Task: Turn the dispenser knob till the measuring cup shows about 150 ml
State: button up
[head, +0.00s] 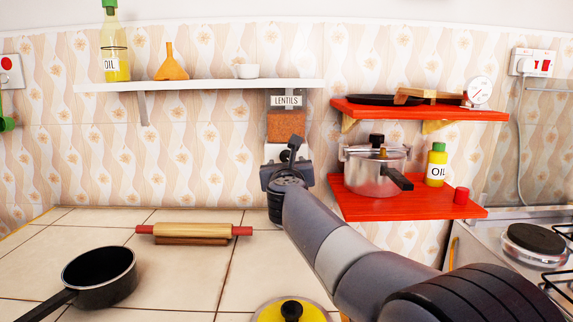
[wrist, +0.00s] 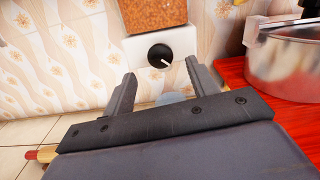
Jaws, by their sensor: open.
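The dispenser, labelled LENTILS (head: 287,122), hangs on the tiled wall under the white shelf, with orange-brown lentils in its clear box. Its white lower part carries a black round knob (wrist: 160,56) with a white pointer line, tilted toward the lower right. My gripper (wrist: 160,72) is open, its two fingers either side of the space below and in front of the knob, apart from it. In the head view my gripper (head: 288,160) covers the knob. A pale bluish thing (wrist: 171,98) shows between the fingers, perhaps the measuring cup, mostly hidden; no level can be read.
Right of the dispenser, a red shelf (head: 400,207) holds a steel pressure cooker (head: 372,178) close to my gripper. A rolling pin (head: 193,230) and black pan (head: 100,275) lie on the tiled counter. The white shelf (head: 200,86) is above.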

aim_at(286, 158)
jog(key=s, duration=0.6)
jog(key=shift+s, duration=0.2)
jog(key=shift+w, duration=0.1)
jog(key=w+p, duration=0.1)
jog(key=w, duration=0.9)
jog(key=shift+w, duration=0.35)
